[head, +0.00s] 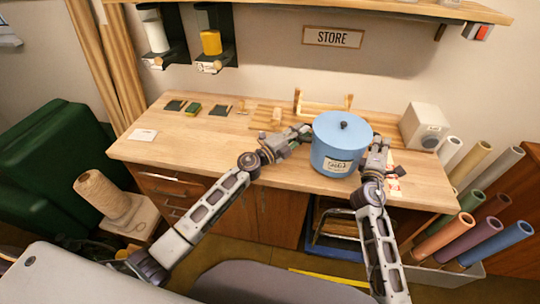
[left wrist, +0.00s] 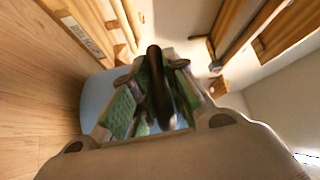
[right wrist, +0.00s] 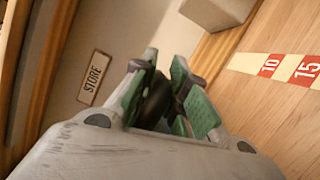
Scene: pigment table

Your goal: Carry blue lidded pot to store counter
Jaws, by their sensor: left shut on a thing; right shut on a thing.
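The blue lidded pot (head: 338,150) is upright between my two grippers, at the front part of the store counter (head: 225,140). It has a dark knob on its lid and a white label on its front. I cannot tell whether its base touches the counter. My left gripper (head: 300,135) is shut on a dark handle at the pot's left side; the handle shows between green finger pads in the left wrist view (left wrist: 160,95). My right gripper (head: 373,146) is shut on the right handle, dark between the pads in the right wrist view (right wrist: 157,98).
A white box (head: 424,127) stands at the counter's right end. A wooden rack (head: 322,104) and small dark and green pieces lie at the back. The counter's left front is mostly clear, with a white card (head: 142,135). Coloured rolls (head: 470,225) stand at the right.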

